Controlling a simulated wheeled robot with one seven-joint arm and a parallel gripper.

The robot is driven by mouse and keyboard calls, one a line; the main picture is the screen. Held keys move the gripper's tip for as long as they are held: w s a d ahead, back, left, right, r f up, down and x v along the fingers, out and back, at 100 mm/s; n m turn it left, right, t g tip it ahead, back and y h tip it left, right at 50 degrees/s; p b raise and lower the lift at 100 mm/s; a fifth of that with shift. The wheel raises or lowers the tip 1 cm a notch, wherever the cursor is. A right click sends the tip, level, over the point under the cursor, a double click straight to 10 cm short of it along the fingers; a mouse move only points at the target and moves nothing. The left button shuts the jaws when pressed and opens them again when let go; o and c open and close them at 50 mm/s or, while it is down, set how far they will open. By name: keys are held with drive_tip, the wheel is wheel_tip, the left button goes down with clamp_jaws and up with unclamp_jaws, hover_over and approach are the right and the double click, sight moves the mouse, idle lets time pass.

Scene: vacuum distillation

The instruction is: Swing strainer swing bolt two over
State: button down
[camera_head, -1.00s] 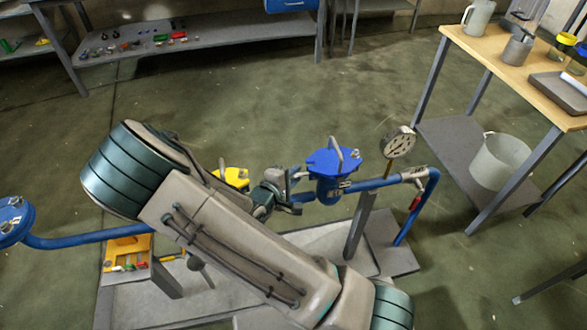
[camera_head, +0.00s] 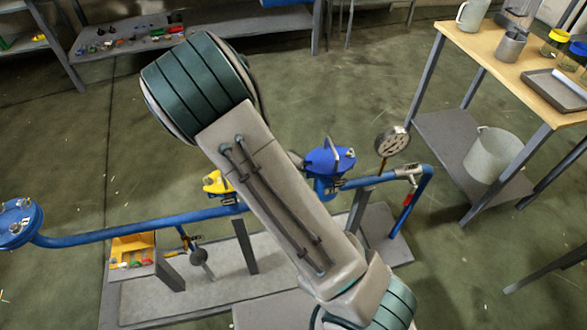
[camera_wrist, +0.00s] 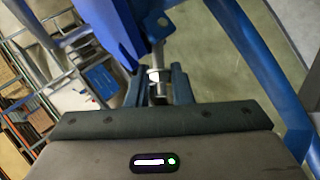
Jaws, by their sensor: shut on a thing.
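The blue strainer (camera_head: 326,184) stands on the blue pipe, with its blue lid (camera_head: 330,160) and a grey handle on top. In the wrist view the strainer's blue body (camera_wrist: 100,28) fills the upper left. A metal swing bolt (camera_wrist: 155,76) with a nut stands between the fingers of my gripper (camera_wrist: 157,92). The fingers are shut on it, just below a blue lug with a hole. In the head view my arm hides the gripper and the bolt. I cannot tell the bolt's number.
A pressure gauge (camera_head: 392,141) stands right of the strainer. A yellow valve part (camera_head: 216,183) sits on the blue pipe (camera_head: 130,228) to the left. A yellow bin (camera_head: 133,247) stands below. A wooden-topped table (camera_head: 505,65) with vessels is at right. Floor behind the pipe is clear.

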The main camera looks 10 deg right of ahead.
idle(0.5)
drive_tip(key=c, duration=1.5)
unclamp_jaws()
drive_tip(key=shift+c, duration=0.2)
